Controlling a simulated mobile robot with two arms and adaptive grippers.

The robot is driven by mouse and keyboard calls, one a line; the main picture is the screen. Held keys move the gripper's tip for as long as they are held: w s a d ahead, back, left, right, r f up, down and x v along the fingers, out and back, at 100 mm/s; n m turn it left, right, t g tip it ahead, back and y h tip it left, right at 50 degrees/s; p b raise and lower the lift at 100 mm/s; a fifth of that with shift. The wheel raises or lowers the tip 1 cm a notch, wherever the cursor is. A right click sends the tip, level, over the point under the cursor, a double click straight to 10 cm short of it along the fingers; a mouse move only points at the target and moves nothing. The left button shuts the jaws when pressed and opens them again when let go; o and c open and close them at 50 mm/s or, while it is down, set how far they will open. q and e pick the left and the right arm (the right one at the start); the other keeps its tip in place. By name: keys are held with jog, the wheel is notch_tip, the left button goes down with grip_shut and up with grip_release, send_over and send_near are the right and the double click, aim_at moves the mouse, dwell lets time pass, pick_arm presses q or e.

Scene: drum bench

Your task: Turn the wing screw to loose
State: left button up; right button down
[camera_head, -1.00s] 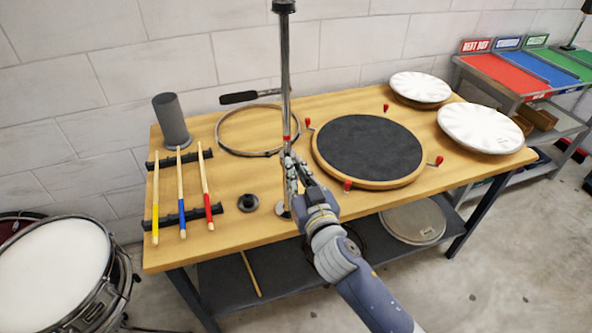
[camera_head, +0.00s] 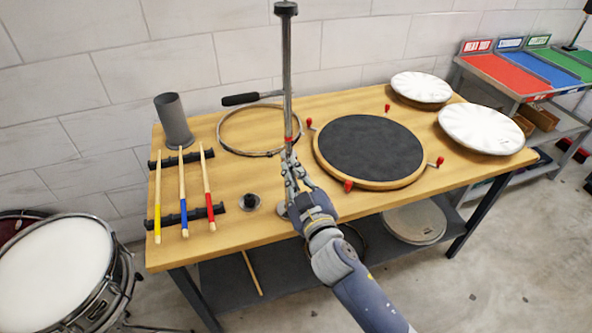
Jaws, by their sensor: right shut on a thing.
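An upright metal stand post (camera_head: 287,75) with a red mark rises from the workbench, left of the round black drum pad. My right gripper (camera_head: 291,172) is at the lower part of this post, just below the red mark, with its arm coming from the lower right. It is shut on the wing screw at the post; its fingers hide the screw, so its angle cannot be told. My left gripper is not in view.
The workbench (camera_head: 235,245) also holds the drum pad (camera_head: 370,148) with red-tipped fittings, a hoop (camera_head: 222,135), a grey cylinder (camera_head: 173,120), several drumsticks (camera_head: 182,197) on a rack and two white cymbal-like discs (camera_head: 480,128). A small black knob (camera_head: 249,201) stands left of the post.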

notch_tip(320, 180, down, 3)
jog(key=n+p, duration=0.5)
jog(key=n, duration=2.1)
dwell(0.4)
jog(key=c, duration=1.8)
grip_release()
jog(key=shift+o, duration=0.5)
jog(key=shift+r, duration=0.1)
jog(key=shift+s, duration=0.1)
